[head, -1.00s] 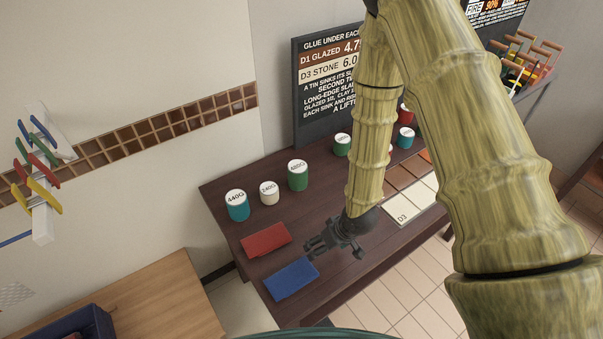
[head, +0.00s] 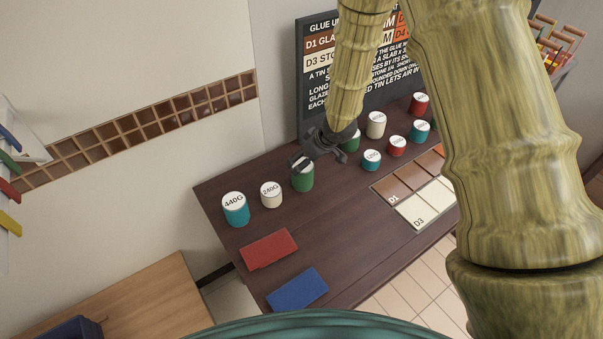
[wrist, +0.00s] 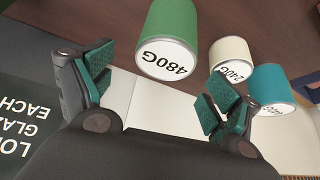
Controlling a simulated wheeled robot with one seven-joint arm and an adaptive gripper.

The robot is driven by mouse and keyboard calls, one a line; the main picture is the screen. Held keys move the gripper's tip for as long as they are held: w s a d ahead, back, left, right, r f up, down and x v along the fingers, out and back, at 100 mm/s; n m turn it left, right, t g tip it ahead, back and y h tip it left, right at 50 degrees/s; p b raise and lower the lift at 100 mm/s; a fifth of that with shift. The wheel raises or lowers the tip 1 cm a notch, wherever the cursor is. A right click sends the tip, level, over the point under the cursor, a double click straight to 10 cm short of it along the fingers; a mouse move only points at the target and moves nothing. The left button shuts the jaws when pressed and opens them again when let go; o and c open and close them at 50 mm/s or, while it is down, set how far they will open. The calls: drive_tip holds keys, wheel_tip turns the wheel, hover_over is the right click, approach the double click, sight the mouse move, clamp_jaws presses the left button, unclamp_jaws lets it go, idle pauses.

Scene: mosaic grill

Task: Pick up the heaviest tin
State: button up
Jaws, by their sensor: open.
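The green tin marked 480G (head: 303,179) stands upright on the dark table; its label reads clearly in the wrist view (wrist: 172,32). My gripper (head: 305,160) is open and empty at the top of this tin, partly covering its lid in the head view. In the wrist view the tin lies beyond and between the parted fingers (wrist: 158,85), and I see no grip on it. The teal 440G tin (head: 235,209) and the cream 240G tin (head: 271,195) stand to its left.
More tins stand to the right: green (head: 351,143), cream (head: 376,124), red (head: 419,103) and small teal (head: 371,160). A red mat (head: 268,249) and a blue mat (head: 297,289) lie in front. Slabs D1 and D3 (head: 425,207) lie right; a text board (head: 322,85) stands behind.

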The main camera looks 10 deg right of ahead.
sight(303, 182)
drive_tip(key=shift+x, duration=1.05)
drive_tip(key=shift+w+a+f+p, duration=0.2)
drive_tip(key=shift+f+p, duration=0.35)
drive_tip(key=shift+f, duration=0.35)
drive_tip(key=shift+w+a+f+p, duration=0.1)
drive_tip(key=shift+a+f+p, duration=0.1)
drive_tip(key=shift+f+p, duration=0.55)
drive_tip(key=shift+x, duration=0.95)
drive_tip(key=shift+s, duration=0.1)
drive_tip(key=c, duration=1.3)
drive_tip(key=shift+d, duration=0.1)
drive_tip(key=shift+c, duration=0.8)
drive_tip(key=shift+r, duration=0.1)
